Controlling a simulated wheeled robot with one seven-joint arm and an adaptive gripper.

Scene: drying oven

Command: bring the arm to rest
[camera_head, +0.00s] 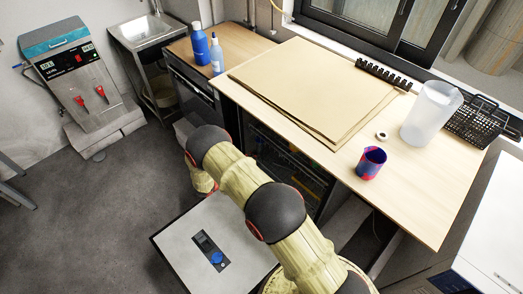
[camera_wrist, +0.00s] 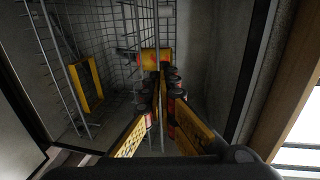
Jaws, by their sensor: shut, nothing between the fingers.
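My arm comes up from the bottom right of the head view and bends down in front of the bench. My gripper is hidden there behind the arm links. The dark oven (camera_head: 290,165) under the bench shows racks in the head view. A yellow frame-like piece (camera_wrist: 86,85) is left of the fingers in the wrist view.
The wooden bench (camera_head: 438,228) carries brown sheets (camera_head: 315,85), a white jug (camera_head: 430,112), a purple-red cup (camera_head: 371,163), a black basket (camera_head: 475,125) and a tape roll (camera_head: 382,135). Blue bottles (camera_head: 200,44) stand behind. The grey floor (camera_head: 110,215) at left is largely clear.

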